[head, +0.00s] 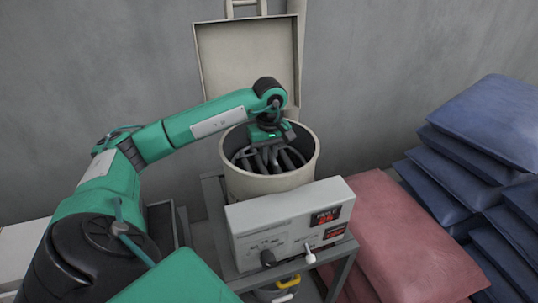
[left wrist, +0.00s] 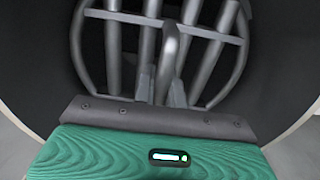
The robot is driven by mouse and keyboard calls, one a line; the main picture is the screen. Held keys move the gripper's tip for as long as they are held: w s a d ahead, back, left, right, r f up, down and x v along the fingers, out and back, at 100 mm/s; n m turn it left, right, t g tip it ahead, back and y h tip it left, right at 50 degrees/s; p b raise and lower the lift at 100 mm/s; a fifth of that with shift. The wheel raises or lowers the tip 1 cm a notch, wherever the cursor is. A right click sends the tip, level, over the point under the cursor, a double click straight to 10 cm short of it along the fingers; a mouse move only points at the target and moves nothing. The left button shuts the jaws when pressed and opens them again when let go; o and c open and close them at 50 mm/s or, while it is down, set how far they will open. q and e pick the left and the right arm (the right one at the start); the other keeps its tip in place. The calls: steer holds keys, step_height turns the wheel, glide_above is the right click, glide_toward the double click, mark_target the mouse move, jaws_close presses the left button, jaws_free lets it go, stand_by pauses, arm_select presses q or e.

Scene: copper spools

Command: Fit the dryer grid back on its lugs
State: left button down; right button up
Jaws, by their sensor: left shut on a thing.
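The dryer grid (head: 290,158) is a round grey metal grid of thick bars, inside the mouth of a cream drum (head: 272,185). In the left wrist view the grid's bars (left wrist: 113,50) and part of its ring show, with dark drum wall around it. My left gripper (head: 267,150) reaches down into the drum mouth and is shut on the grid near its middle, where a raised bar (left wrist: 168,62) runs between the fingers. I cannot make out the lugs, nor whether the grid touches them. My right gripper is not in view.
A cream square lid (head: 247,60) stands open behind the drum. A control box (head: 290,222) with knobs and red displays sits in front on a grey stand. Pink sacks (head: 395,235) and stacked blue sacks (head: 490,125) fill the right. A grey wall is behind.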

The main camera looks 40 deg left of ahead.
arm_select(q)
steer(key=c, duration=1.5)
jaws_free()
steer(key=shift+o, duration=0.2)
steer(key=shift+r, duration=0.15)
step_height(320, 180, up, 6)
steer(key=b, duration=0.2)
steer(key=shift+w+d+r+b, duration=0.1)
steer(key=shift+b, duration=0.25)
step_height(320, 180, up, 3)
steer(key=shift+r, duration=0.15)
steer(key=shift+r+p, duration=0.3)
steer(key=shift+r, duration=0.85)
